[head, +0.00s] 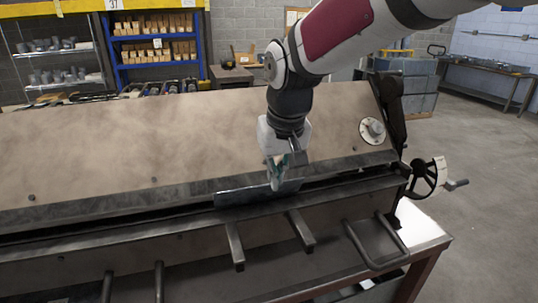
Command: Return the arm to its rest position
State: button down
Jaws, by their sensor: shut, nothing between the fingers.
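My arm reaches down from the top right in the head view. My gripper (277,184) points down at the front of a large forming machine (200,130) with a tan sloped panel. The gripper is shut with nothing held. Its fingertips are just at a dark flat sheet piece (240,194) that lies along the machine's front slot. I cannot tell whether the fingertips touch it.
A handwheel (425,178) and a round dial (373,130) sit at the machine's right end. Metal handles (377,243) stick out in front. Blue shelving (155,45) with boxes stands behind. Open floor (480,150) lies to the right, before a workbench (490,68).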

jog(key=s+d+r+m+t, duration=0.1)
jog(key=s+d+r, duration=0.1)
jog(key=s+d, duration=0.6)
jog(key=s+d+r+m+t+h, duration=0.1)
jog(key=s+d+r+m, duration=0.1)
jog(key=s+d, duration=0.6)
jog(key=shift+s+d, duration=0.3)
jog(key=shift+s, duration=2.75)
